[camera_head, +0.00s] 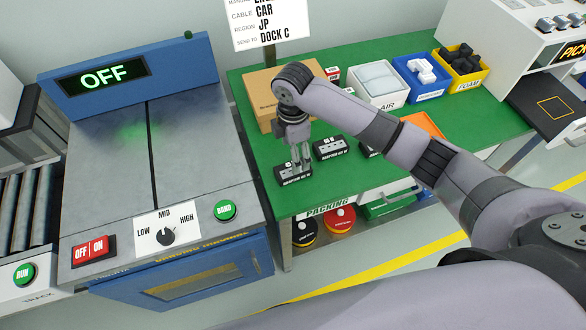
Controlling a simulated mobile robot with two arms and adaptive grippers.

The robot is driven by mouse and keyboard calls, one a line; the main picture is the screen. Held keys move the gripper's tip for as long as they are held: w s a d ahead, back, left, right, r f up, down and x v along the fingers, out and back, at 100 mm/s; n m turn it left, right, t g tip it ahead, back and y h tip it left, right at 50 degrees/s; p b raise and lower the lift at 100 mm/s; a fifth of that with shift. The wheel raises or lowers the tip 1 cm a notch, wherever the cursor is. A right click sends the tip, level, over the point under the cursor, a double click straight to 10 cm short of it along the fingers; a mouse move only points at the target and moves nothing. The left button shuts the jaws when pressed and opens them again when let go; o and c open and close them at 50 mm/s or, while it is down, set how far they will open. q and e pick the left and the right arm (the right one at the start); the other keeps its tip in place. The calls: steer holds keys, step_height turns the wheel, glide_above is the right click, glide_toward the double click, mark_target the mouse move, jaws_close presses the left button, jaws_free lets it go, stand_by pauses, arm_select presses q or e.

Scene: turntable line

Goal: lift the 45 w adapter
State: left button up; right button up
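Several dark adapters sit in a row on the green bench. The nearest adapter (293,175) lies at the bench's left front, with a pale label too small to read surely. My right gripper (300,163) points down at this adapter, with its fingertips at the adapter's top. Whether the fingers grip it or only stand around it cannot be told. A second adapter (333,148) lies to its right. A third adapter (369,150) is partly hidden by my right arm. Which one is the 45 W adapter is not certain from the print. My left gripper is not in view.
A cardboard box (262,88) stands behind the gripper. White (378,98), blue (428,93) and yellow (472,74) bins line the bench's back. A blue-framed machine (90,150) with an OFF display stands left. Green bench surface (262,150) is clear left of the adapters.

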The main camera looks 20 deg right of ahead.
steer(key=shift+f+p, duration=0.5)
steer(key=shift+f, duration=3.35)
steer(key=c, duration=1.3)
steer(key=shift+c, duration=0.5)
steer(key=shift+r, duration=0.15)
